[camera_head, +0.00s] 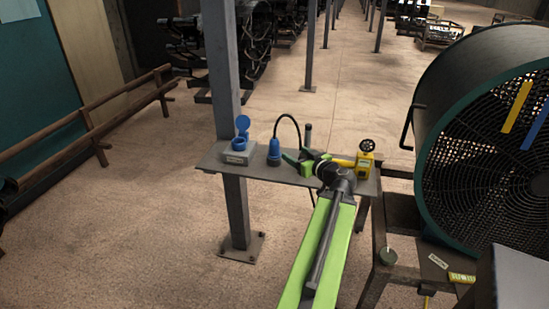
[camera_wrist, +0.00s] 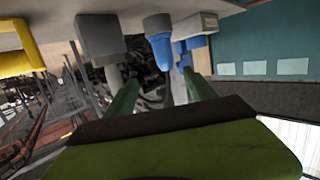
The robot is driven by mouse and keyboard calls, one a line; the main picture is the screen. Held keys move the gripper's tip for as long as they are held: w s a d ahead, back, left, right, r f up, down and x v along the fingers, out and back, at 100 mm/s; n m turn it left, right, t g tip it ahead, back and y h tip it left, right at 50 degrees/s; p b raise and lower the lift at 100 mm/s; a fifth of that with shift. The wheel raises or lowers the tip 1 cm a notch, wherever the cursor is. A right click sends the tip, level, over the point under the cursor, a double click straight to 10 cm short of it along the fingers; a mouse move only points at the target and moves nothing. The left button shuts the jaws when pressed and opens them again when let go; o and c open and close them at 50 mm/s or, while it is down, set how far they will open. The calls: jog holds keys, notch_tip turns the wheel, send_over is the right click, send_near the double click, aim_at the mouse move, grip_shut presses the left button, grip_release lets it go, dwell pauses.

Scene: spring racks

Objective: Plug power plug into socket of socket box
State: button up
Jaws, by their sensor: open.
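The power plug (camera_head: 274,150) is blue, with a black cable arching from its top, and stands upright on a grey shelf (camera_head: 215,158). The grey socket box (camera_head: 238,156) sits left of it, with a blue socket and a raised blue lid (camera_head: 242,124). My gripper (camera_head: 294,155) has green fingers and is open and empty, just right of the plug. In the wrist view, where the scene appears upside down, the plug (camera_wrist: 160,48) shows beyond and between the spread fingers (camera_wrist: 162,84). The socket box (camera_wrist: 196,24) is partly hidden behind it; contact cannot be seen.
A yellow device (camera_head: 365,164) with a black dial stands at the shelf's right end. A steel column (camera_head: 228,110) rises beside the socket box. A large fan (camera_head: 480,130) stands on the right. A wooden rail (camera_head: 120,120) runs at left; the floor between is clear.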

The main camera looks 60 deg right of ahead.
aim_at(279, 155)
jog(key=b+x, duration=0.2)
jog(key=x, duration=1)
jog(key=shift+w+a, duration=0.1)
jog(key=shift+w, duration=0.05)
jog(key=shift+a+b+x, duration=0.2)
jog(key=shift+b+x, duration=0.2)
jog(key=shift+x, duration=0.95)
jog(key=shift+a+b+x, duration=0.15)
jog(key=shift+b+x, duration=0.25)
jog(key=shift+x, duration=1)
jog(key=shift+w+a+f, duration=0.1)
grip_shut()
